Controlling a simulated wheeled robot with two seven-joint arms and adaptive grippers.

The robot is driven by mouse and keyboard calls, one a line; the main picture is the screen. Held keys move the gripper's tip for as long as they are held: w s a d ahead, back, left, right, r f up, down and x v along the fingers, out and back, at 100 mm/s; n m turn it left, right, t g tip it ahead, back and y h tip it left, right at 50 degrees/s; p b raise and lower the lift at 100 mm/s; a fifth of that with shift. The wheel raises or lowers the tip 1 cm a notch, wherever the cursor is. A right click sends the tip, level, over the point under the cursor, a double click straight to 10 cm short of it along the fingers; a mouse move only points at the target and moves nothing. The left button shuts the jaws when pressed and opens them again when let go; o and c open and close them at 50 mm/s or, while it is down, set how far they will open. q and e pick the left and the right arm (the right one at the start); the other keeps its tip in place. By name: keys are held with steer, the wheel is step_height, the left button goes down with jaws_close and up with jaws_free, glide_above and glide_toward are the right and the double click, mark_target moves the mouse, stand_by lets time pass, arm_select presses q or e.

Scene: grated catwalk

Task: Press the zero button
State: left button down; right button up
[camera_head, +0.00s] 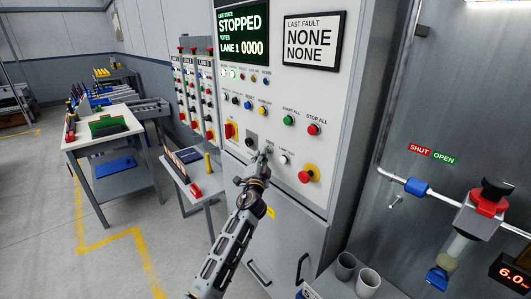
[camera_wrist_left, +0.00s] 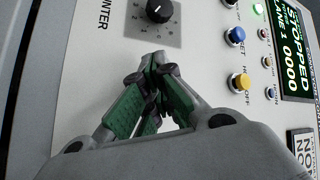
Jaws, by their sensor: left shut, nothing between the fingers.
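The control panel (camera_head: 265,125) is a pale upright cabinet face with a dark screen (camera_head: 241,32) reading STOPPED and LANE 1 0000. My left gripper (camera_head: 263,156) is shut and empty, its fingertips at the lower middle of the panel. It lies between a black knob (camera_head: 250,142) and a white button (camera_head: 284,159). In the left wrist view the closed fingertips (camera_wrist_left: 155,62) are just below the knob (camera_wrist_left: 159,11), with a label ending in UNTER to the left. I cannot make out a button marked zero; the gripper hides part of the panel. Contact cannot be told.
A red mushroom button (camera_head: 306,176) on yellow is right of the gripper. Green (camera_head: 289,120) and red (camera_head: 313,129) buttons sit above. A small table (camera_head: 192,176) stands left. Grey cups (camera_head: 368,281) stand below right, and a pipe with a blue valve (camera_head: 417,187) is further right.

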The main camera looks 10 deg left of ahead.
arm_select(q)
steer(key=shift+s, duration=0.1)
steer(key=shift+s+a+p, duration=0.4)
steer(key=shift+s+a, duration=0.25)
steer(key=shift+s, duration=0.15)
steer(key=shift+s+a, duration=0.1)
steer(key=shift+s+a+p, duration=0.35)
steer(key=shift+s+a, duration=0.4)
steer(key=shift+s, duration=0.2)
steer(key=shift+s+a+p, duration=0.3)
steer(key=shift+s+a, duration=0.4)
steer(key=shift+s, duration=0.25)
steer(key=shift+d, duration=0.1)
